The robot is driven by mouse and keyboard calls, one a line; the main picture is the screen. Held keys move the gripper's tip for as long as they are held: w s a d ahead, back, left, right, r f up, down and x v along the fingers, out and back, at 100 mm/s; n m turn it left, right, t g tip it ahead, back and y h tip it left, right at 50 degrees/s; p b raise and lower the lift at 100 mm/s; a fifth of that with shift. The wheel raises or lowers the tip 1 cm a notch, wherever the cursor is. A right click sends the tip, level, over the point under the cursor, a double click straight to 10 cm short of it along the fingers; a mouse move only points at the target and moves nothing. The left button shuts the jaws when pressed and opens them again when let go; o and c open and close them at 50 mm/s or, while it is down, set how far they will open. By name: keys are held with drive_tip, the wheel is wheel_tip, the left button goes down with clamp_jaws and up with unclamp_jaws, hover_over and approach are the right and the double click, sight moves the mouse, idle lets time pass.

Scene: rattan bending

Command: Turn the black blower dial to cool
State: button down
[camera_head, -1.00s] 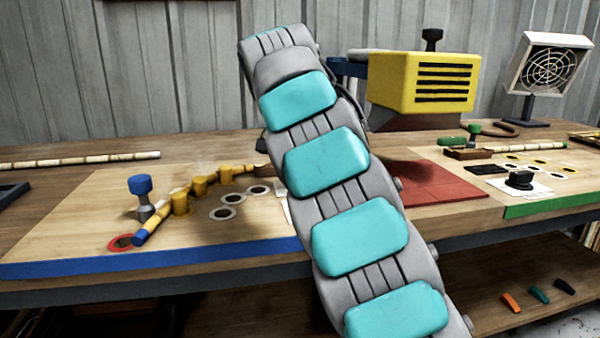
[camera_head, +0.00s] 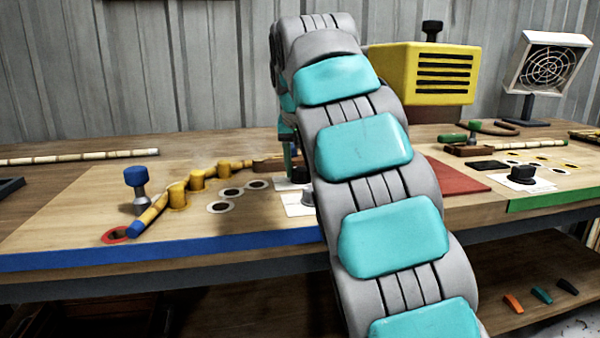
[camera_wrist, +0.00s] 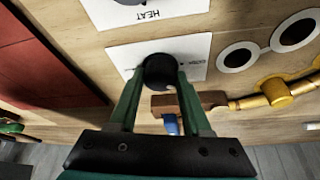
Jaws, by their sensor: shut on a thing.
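The black dial (camera_wrist: 158,68) stands on a white plate (camera_wrist: 196,48) in the wrist view. Small print beside the dial is too blurred to read. My gripper (camera_wrist: 157,84) has its two green fingers closed on either side of the dial. In the head view, my gripper (camera_head: 293,160) is low over the bench, partly hidden behind my arm. The plate under it (camera_head: 283,184) shows only at its edge, and the dial is hidden there.
A second white plate marked HEAT (camera_wrist: 150,14) lies close by; a knob on it is cut off by the frame. A yellow blower box (camera_head: 425,75) and red mat (camera_head: 450,178) lie right.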

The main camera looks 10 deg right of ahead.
drive_tip(key=n+y, duration=0.2)
drive_tip(key=n, duration=0.4)
drive_tip(key=shift+d+b, duration=0.15)
drive_tip(key=shift+b, duration=0.25)
idle(0.3)
drive_tip(key=shift+c, duration=1.8)
unclamp_jaws()
drive_tip(key=shift+r, duration=0.15)
drive_tip(key=shift+v, duration=1.2)
drive_tip(key=p+v, duration=0.4)
drive_tip(key=v, duration=0.1)
drive_tip(key=shift+d+r, duration=0.1)
drive_tip(key=shift+d, duration=0.05)
